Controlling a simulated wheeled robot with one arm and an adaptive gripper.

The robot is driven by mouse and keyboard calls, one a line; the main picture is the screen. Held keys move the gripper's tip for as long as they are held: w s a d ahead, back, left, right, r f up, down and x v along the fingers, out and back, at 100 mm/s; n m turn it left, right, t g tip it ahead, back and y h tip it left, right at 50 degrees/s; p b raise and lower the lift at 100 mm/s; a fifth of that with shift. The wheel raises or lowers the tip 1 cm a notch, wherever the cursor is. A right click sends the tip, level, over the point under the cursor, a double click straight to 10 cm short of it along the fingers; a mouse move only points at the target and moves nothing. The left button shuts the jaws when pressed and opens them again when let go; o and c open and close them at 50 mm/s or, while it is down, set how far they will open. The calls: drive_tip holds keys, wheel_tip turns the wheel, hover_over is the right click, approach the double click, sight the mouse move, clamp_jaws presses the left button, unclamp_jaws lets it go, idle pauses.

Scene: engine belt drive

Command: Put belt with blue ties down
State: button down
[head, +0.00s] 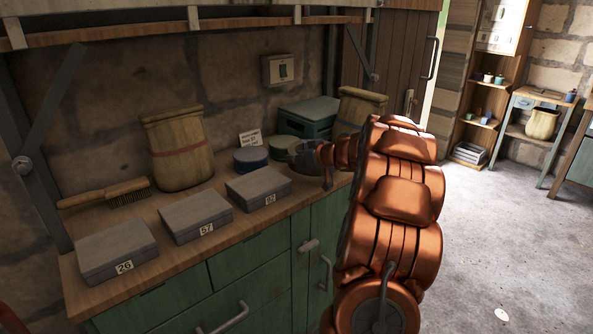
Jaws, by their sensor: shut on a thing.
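My copper arm reaches in from the lower right over the workbench. My gripper (318,162) is at its far end, above the bench's right part, small and partly hidden by the arm. A dark, rounded thing (300,155) with a bluish tint shows at the gripper; it looks like the belt with blue ties, and the gripper is shut on it. Its ties and full outline are too small to tell. I cannot tell whether it touches the bench top.
Grey boxes labelled 26 (117,250), 57 (195,215) and 92 (258,186) line the bench front. Open floor lies right.

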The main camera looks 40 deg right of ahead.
sight(299, 167)
drive_tip(key=shift+f+b, duration=0.4)
drive_tip(key=shift+f, duration=1.45)
drive_tip(key=shift+f, duration=0.1)
drive_tip(key=c, duration=0.7)
unclamp_jaws()
drive_tip(key=shift+a, duration=0.1)
drive_tip(key=shift+s+r, duration=0.25)
drive_tip(key=shift+s, duration=0.15)
drive_tip(key=v, duration=1.1)
drive_tip(key=shift+p, duration=0.3)
